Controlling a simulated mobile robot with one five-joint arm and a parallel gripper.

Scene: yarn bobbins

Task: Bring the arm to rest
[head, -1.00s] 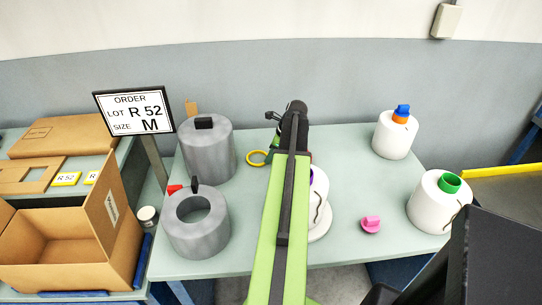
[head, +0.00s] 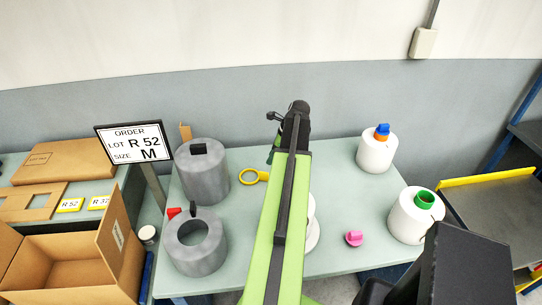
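My green and black arm (head: 279,225) reaches from the bottom middle up over the table (head: 330,180). Its far end, with my gripper (head: 275,150), is above the table's back part. The fingers are mostly hidden behind the arm, so I cannot see whether they are open or shut, or whether they hold anything. A white bobbin (head: 312,230) behind the arm is mostly hidden. White bobbins with an orange and blue top (head: 376,152) and a green core (head: 416,215) stand on the right.
Grey cylinders (head: 202,172) and a grey ring-shaped one (head: 196,243) stand on the left, with a yellow ring (head: 253,176) near the arm. A pink piece (head: 354,238) lies on clear table. An open carton (head: 75,262), an order sign (head: 134,142) and a yellow-edged shelf (head: 490,179) flank the table.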

